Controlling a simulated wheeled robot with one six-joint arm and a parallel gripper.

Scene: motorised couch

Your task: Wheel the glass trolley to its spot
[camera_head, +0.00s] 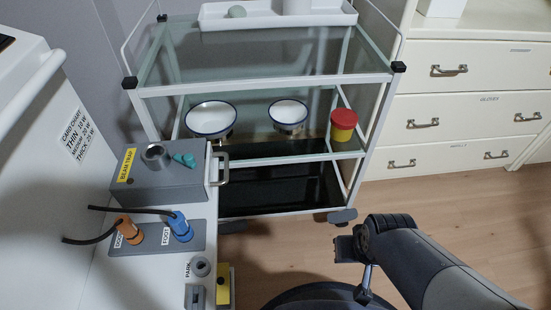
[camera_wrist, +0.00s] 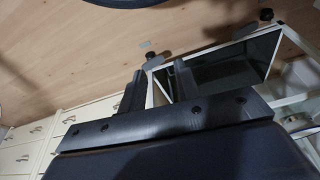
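The glass trolley (camera_head: 265,80) has a white frame, glass shelves and a dark bottom. It stands upright against the wall in the head view, and part of it shows in the wrist view (camera_wrist: 285,103). A grey caster (camera_head: 342,215) is at its near right corner. My gripper (camera_head: 356,264) is at the lower right in the head view, in front of that corner and seemingly apart from the trolley. In the wrist view its two dark fingers (camera_wrist: 160,86) stand apart with nothing held between them. The trolley's far lower side is hidden.
Two bowls (camera_head: 211,118) and a red-lidded yellow jar (camera_head: 343,125) stand on the middle shelf; a white tray (camera_head: 225,19) is on top. A grey box unit (camera_head: 160,180) crowds the trolley's left. Cream drawers (camera_head: 455,110) stand right.

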